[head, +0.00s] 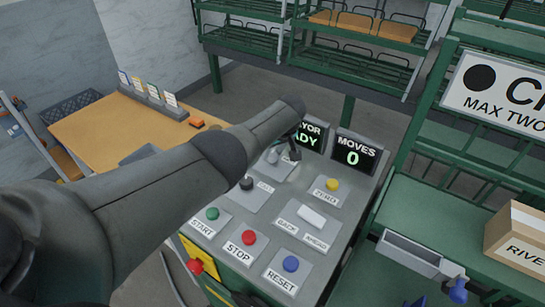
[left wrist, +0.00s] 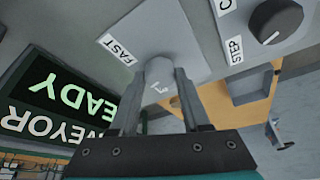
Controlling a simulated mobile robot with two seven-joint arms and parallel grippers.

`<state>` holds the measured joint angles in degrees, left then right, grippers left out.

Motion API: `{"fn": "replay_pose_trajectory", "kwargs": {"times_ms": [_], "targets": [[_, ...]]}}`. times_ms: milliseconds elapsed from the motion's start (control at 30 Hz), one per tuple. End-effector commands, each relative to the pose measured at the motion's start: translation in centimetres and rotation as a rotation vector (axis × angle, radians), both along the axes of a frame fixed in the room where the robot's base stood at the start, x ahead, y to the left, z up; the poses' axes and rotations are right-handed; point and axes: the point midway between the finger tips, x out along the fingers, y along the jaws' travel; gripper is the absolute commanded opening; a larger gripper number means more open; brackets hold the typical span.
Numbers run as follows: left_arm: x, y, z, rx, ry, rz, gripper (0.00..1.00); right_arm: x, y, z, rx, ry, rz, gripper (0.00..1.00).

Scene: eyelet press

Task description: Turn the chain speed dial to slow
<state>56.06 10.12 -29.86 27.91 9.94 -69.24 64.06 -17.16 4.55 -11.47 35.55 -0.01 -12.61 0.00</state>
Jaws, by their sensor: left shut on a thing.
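The chain speed dial is a light grey knob (left wrist: 158,72) on a grey plate with a FAST label (left wrist: 117,50) in the left wrist view. A small white mark shows on its face; its exact setting I cannot tell. My left gripper (left wrist: 160,80) is shut on the knob, one finger on each side. The SLOW label does not show. In the head view my left arm reaches across the control panel, and my left gripper (head: 294,150) is at the panel's far side, next to the grey knob (head: 272,157). My right gripper does not show.
A black knob (head: 247,184) sits nearer on the panel, with a STEP label in the left wrist view. START (head: 212,214), STOP (head: 249,237), RESET (head: 291,263) and yellow ZERO (head: 333,185) buttons and a white rocker (head: 311,217) are close by. Displays (head: 355,154) stand behind.

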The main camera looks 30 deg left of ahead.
Motion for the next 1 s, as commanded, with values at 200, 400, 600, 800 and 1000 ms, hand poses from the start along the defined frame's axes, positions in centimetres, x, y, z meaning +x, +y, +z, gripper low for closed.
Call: {"fn": "replay_pose_trajectory", "kwargs": {"times_ms": [200,400,600,800,1000], "targets": [[0.2,-0.1,-0.4,0.000,-0.002,0.157,0.00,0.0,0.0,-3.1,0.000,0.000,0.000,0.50],[0.2,-0.1,-0.3,0.000,-0.002,0.254,0.00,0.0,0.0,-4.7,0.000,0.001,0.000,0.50],[0.2,0.0,-0.1,0.001,-0.001,0.308,0.00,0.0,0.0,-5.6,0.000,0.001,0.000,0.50],[0.2,0.0,0.0,0.001,-0.001,0.326,0.00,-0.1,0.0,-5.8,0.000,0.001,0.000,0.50],[0.2,0.0,0.1,0.001,-0.001,0.328,0.00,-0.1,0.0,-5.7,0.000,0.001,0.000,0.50]]}}
